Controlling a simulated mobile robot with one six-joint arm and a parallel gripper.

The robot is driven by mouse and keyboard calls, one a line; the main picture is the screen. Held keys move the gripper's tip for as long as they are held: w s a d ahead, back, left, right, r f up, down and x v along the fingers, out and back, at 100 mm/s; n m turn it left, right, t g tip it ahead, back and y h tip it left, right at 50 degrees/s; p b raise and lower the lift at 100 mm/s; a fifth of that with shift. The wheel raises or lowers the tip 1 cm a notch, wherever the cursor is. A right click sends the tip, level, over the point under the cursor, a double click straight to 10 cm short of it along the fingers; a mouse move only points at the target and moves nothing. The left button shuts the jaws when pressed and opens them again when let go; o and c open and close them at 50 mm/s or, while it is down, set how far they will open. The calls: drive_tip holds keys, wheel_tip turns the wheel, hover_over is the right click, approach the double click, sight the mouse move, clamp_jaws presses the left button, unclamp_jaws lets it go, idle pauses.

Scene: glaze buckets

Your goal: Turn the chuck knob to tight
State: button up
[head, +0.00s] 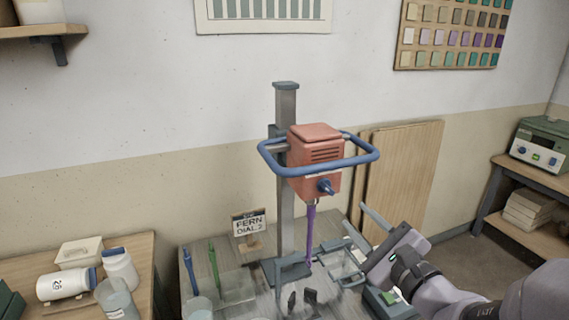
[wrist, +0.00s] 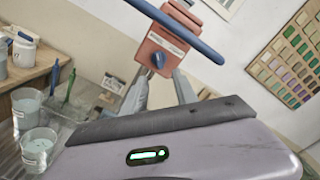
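A red mixer head (head: 314,160) sits on a grey upright post (head: 286,210), with a blue guard bar (head: 362,164) around it. A blue knob (head: 326,187) sticks out of its front face; it also shows in the wrist view (wrist: 157,60), below a pale label too small to read. The knob's setting cannot be read. A purple shaft (head: 310,235) hangs below the head. My gripper (head: 354,214) is below and to the right of the knob, apart from it. Its fingers, also seen in the wrist view (wrist: 162,90), are spread with nothing between them.
A small sign reading "FERN DIAL 2" (head: 249,223) stands left of the post. Blue and green tools (head: 213,265) and clear containers share the bench. A wooden board (head: 412,180) leans on the wall behind my gripper.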

sight(330, 191)
drive_tip(key=p+x, duration=0.1)
drive_tip(key=x, duration=1)
drive_tip(key=shift+w+a+p, duration=0.15)
drive_tip(key=shift+a+p, duration=0.05)
drive_tip(key=shift+p, duration=0.1)
clamp_jaws()
